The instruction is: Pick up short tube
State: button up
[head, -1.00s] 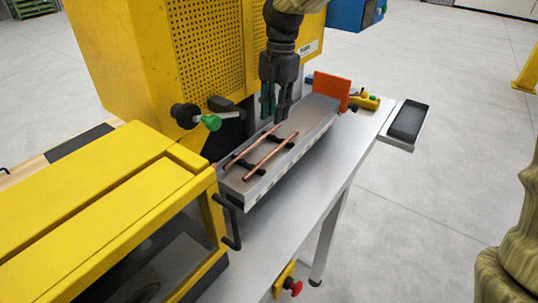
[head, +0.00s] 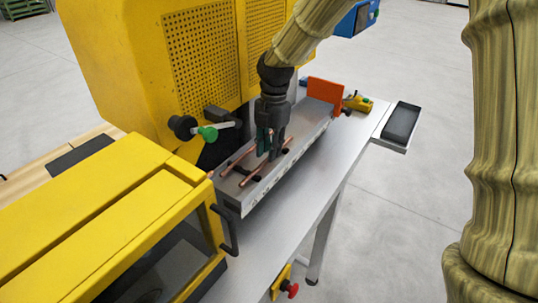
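Two thin copper tubes lie side by side, slanting across dark supports on the grey metal tray (head: 310,122) in the head view. The left tube (head: 238,160) runs behind my gripper, which hides part of it. The right tube (head: 253,176) passes close by the fingertips, and its far end shows to their right. Their lengths look similar, so I cannot tell which is the short one. My gripper (head: 268,153) points down, low over the far half of the tubes. Its fingers look apart, and I cannot see either tube held between them.
A yellow machine with a perforated panel (head: 205,75) stands close behind the tray. A green-tipped handle (head: 208,133) juts out left of my gripper. An orange plate (head: 325,91) stands at the tray's far end. The table front (head: 285,215) is clear.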

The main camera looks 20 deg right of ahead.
jog(key=shift+s+f, duration=0.15)
jog(key=shift+f, duration=0.6)
grip_shut()
jog(key=shift+r, duration=0.1)
